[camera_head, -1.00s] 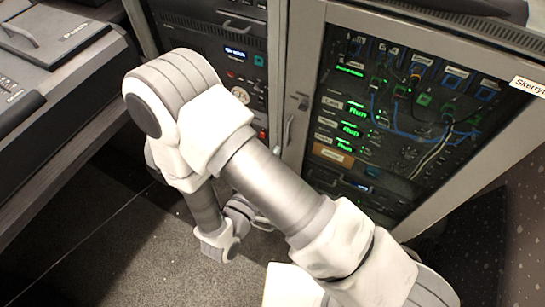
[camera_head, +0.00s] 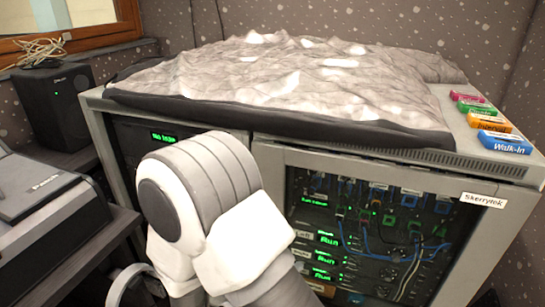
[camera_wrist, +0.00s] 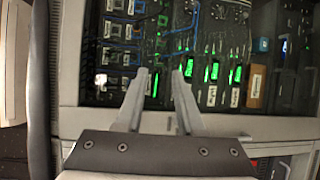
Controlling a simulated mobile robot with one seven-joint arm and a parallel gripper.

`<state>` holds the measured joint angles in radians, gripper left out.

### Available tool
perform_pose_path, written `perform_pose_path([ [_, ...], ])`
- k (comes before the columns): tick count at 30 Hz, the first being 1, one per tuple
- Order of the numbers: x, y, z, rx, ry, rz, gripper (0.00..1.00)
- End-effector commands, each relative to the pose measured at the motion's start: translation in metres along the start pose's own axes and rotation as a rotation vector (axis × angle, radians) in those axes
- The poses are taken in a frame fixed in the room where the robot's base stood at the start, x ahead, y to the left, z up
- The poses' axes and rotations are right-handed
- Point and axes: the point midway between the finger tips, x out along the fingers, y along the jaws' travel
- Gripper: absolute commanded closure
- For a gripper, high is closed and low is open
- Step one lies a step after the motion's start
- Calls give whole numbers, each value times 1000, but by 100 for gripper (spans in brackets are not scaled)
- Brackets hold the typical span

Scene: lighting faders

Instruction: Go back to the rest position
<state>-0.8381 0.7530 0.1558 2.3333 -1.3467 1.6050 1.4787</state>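My gripper (camera_wrist: 162,74) shows in the wrist view, with two grey fingers apart and nothing between them. The fingers point toward the glass front of the equipment rack (camera_wrist: 113,122), whose lit green labels and blue cables appear turned sideways. I cannot tell the exact distance to the glass. In the head view my arm's elbow is in front of the grey rack (camera_head: 270,157), at lower centre. My gripper is hidden or out of frame there.
A crumpled grey cover (camera_head: 270,75) lies on the rack top. Several coloured labelled blocks, including a blue Walk-In block (camera_head: 505,143), sit at its right end. A black speaker (camera_head: 55,105) and a console (camera_head: 40,200) stand at left, close to my arm.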

Motion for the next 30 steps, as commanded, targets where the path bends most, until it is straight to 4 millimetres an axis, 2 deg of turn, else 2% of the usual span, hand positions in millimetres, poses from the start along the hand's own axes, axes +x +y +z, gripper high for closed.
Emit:
perform_pose_path([
  [1, 10, 13, 12, 10, -75, -34, 62],
  [6, 32, 40, 57, 20, -305, -190, 62],
  [11, 40, 57, 97, 58, -468, -374, 62],
  [15, 38, 66, 125, 122, -564, -554, 62],
  [21, 28, 77, 152, 259, -614, -811, 62],
  [30, 8, 103, 162, 554, -492, -1121, 62],
])
